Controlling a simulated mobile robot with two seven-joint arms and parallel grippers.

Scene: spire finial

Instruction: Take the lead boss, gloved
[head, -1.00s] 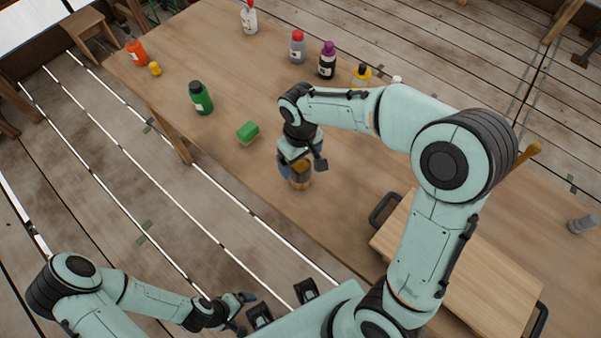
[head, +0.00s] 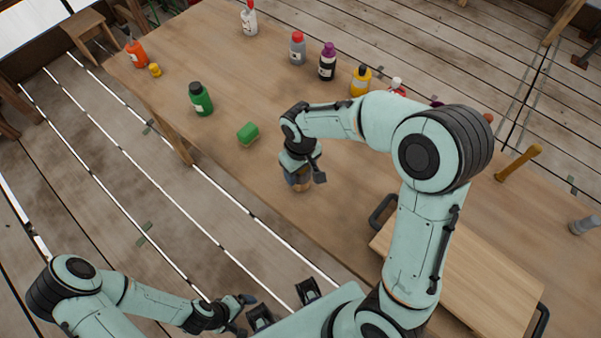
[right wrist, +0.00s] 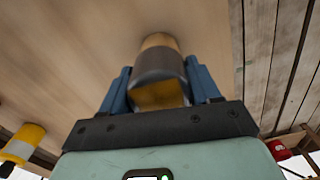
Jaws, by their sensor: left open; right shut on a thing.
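My right gripper (head: 299,176) is shut on a short round piece, dark grey in the middle with ochre ends (head: 303,188), at the near part of the table. In the right wrist view, its blue fingers (right wrist: 161,88) lie on both sides of the grey band of this piece (right wrist: 160,66). The pictures do not make clear whether this piece or the small grey cylinder (head: 583,225) at the far right is the lead boss. My left gripper (head: 241,312) is open and empty, low in the head view, away from the table top.
Several bottles line the back, including a yellow one (head: 361,80). A wooden board with dark handles (head: 470,280) is at right.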

